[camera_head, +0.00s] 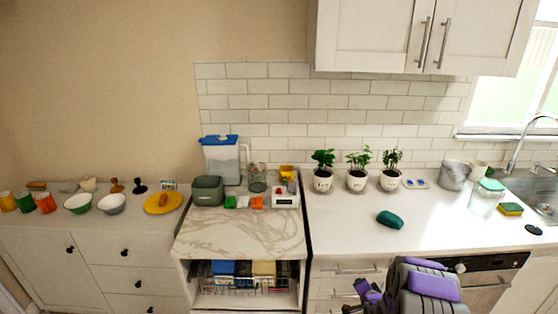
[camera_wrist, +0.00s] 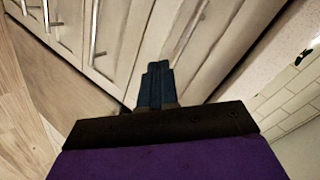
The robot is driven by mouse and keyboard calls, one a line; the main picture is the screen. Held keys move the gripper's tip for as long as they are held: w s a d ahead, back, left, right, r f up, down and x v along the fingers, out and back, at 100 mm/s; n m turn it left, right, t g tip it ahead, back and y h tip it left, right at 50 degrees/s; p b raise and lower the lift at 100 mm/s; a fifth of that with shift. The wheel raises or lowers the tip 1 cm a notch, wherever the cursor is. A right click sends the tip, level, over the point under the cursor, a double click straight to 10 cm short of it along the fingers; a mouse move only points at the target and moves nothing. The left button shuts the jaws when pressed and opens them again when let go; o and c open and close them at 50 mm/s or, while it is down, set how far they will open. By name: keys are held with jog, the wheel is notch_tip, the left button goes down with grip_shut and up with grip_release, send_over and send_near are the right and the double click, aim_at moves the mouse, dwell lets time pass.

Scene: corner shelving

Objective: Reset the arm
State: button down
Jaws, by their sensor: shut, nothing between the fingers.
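My arm (camera_head: 430,285), purple and dark grey, is folded at the bottom right of the head view, in front of the counter's drawers and dishwasher. In the wrist view my gripper (camera_wrist: 155,80) shows as two dark blue fingers side by side, shut and empty. Beyond the fingers are pale cabinet fronts with metal handles. The fingers touch nothing that I can see.
The white counter (camera_head: 440,225) holds three potted plants (camera_head: 357,180), a teal object (camera_head: 390,219), a jar (camera_head: 487,197) and a sponge (camera_head: 510,209). A marble-topped unit (camera_head: 240,235) with an open rack stands at centre-left. Bowls (camera_head: 112,203) and cups stand further left.

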jog(key=s+a+r+n+g+h, duration=0.1)
jog(key=s+a+r+n+g, duration=0.2)
jog(key=s+r, duration=0.55)
jog(key=s+a+r+n+g, duration=0.2)
jog(key=s+r+g, duration=0.25)
jog(key=r, duration=0.75)
jog(key=s+a+r+n+g, duration=0.2)
jog(key=s+a+r, duration=0.1)
jog(key=s, duration=0.9)
jog(key=s+a+r+n+g, duration=0.2)
jog(key=s+a+r, duration=0.2)
jog(key=s, duration=0.9)
jog(key=s+a+r+n+g+y, duration=0.1)
jog(key=s+a+r, duration=0.3)
jog(key=s, duration=0.9)
notch_tip(320, 180, up, 2)
jog(key=shift+r+n+g, duration=0.15)
jog(key=shift+n+g, duration=0.6)
jog(key=shift+n, duration=0.05)
jog(key=shift+a, duration=0.1)
